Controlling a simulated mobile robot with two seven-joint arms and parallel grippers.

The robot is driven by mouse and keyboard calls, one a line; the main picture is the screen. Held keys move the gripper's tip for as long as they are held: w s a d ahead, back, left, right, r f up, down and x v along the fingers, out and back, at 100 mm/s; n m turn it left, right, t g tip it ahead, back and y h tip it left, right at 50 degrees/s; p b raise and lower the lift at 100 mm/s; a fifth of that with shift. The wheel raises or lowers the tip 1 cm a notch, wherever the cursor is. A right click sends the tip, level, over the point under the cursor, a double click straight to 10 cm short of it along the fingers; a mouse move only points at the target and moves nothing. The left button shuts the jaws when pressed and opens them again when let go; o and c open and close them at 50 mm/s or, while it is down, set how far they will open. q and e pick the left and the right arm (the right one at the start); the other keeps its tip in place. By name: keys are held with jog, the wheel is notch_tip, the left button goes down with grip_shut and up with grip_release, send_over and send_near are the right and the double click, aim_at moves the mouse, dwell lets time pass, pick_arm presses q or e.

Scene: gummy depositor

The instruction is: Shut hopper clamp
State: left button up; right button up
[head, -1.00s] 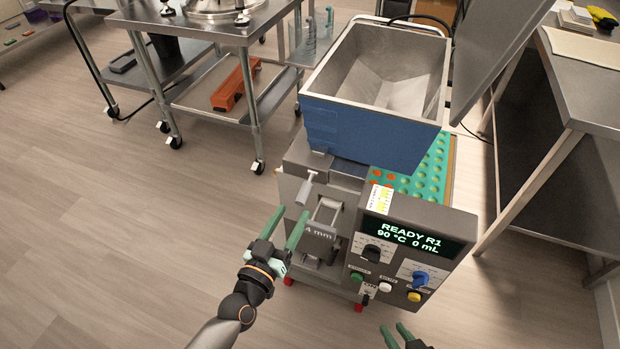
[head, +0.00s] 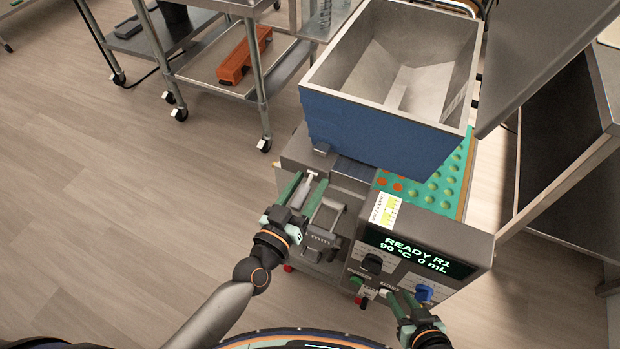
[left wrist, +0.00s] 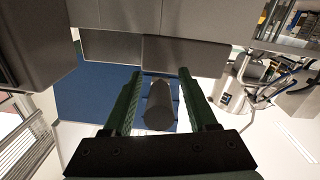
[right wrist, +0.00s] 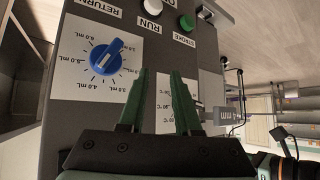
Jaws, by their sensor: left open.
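The hopper clamp's grey handle (head: 309,186) stands at the left side of the depositor, below the blue hopper (head: 375,140). My left gripper (head: 306,180) is open, with its green fingers on either side of the handle. In the left wrist view the dark round handle (left wrist: 159,108) shows between the two fingers (left wrist: 158,70), with gaps on both sides. My right gripper (head: 397,296) is open and empty in front of the control panel (head: 420,255). The right wrist view shows its fingers (right wrist: 160,72) apart before the panel's dials.
The panel carries a blue knob (right wrist: 105,57), a green button (right wrist: 187,22) and a display reading READY R1, 90 °C, 0 mL. A green mould tray (head: 440,190) lies behind it. A steel cart (head: 215,65) stands at the back left. Open floor lies left.

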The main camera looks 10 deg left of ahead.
pick_arm(q)
jog(key=shift+c, duration=0.3)
grip_shut()
jog(key=shift+r, duration=0.1)
dwell(1.0)
